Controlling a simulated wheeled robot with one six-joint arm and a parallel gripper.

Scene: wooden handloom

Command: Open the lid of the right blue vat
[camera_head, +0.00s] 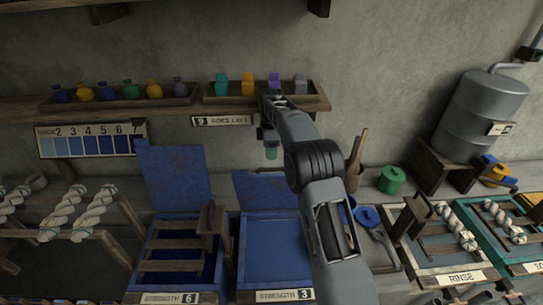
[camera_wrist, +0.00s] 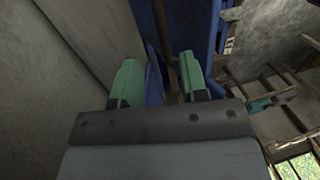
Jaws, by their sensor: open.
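The right blue vat (camera_head: 272,242) carries a "STRENGTH 3" label on its front. Its blue lid (camera_head: 262,192) stands raised at the back edge, lower in the picture than the left vat's lid, and my arm hides its right part. The exact tilt is hard to tell. My gripper (camera_head: 270,148) is above and behind this lid near the wall, with green fingertips. In the wrist view my gripper (camera_wrist: 159,80) is open, its fingers apart. Blue and brown surfaces show beyond the fingers; I see nothing clearly held.
The left vat (camera_head: 180,252), labelled 6, has its lid (camera_head: 174,176) upright. A shelf (camera_head: 165,103) with small bags and coloured blocks runs along the wall close to my gripper. The rinse tub (camera_head: 445,255) and a metal tank (camera_head: 482,112) stand on the right.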

